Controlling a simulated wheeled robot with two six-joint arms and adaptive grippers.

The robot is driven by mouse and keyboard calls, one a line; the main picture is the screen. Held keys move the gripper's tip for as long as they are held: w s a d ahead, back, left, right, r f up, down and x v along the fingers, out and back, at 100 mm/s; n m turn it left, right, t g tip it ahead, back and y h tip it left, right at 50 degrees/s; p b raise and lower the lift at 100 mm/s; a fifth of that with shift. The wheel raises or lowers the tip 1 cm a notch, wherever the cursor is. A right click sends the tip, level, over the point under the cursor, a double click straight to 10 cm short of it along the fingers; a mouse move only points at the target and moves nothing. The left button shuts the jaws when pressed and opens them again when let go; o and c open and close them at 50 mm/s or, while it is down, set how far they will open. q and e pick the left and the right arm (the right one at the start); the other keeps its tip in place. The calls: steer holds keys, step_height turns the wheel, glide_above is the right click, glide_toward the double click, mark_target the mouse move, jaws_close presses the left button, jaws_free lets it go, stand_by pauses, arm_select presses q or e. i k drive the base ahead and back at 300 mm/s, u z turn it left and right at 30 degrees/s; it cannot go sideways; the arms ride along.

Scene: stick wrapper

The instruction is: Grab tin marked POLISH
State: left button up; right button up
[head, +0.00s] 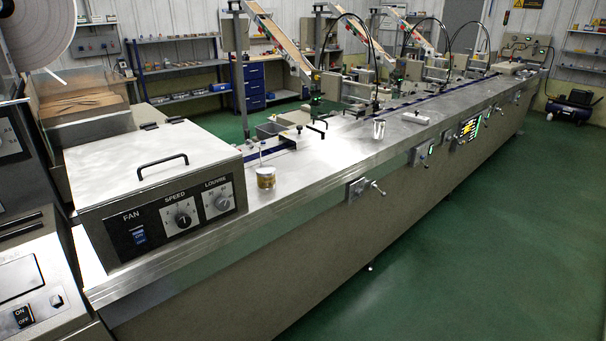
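A small tin (266,178) with a yellowish-brown body and a pale lid stands upright on the steel machine bed, close to the right of the fan control box. A thin pale stick or handle rises at its back left. Any lettering on the tin is too small to read. Neither of my grippers shows in the head view.
The fan box (155,180) with a black handle and dials stands left of the tin. A grey metal bin (269,131) and small fittings (297,137) sit behind it. A white upright piece (379,129) stands further right. The bed (310,185) right of the tin is clear.

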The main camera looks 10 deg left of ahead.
mark_target(265, 174)
steer(key=z, duration=0.7)
steer(key=i, duration=0.9)
steer(key=z, duration=0.5)
steer(key=i, duration=1.05)
steer(key=u, duration=0.8)
steer(key=i, duration=0.7)
steer(key=u, duration=0.9)
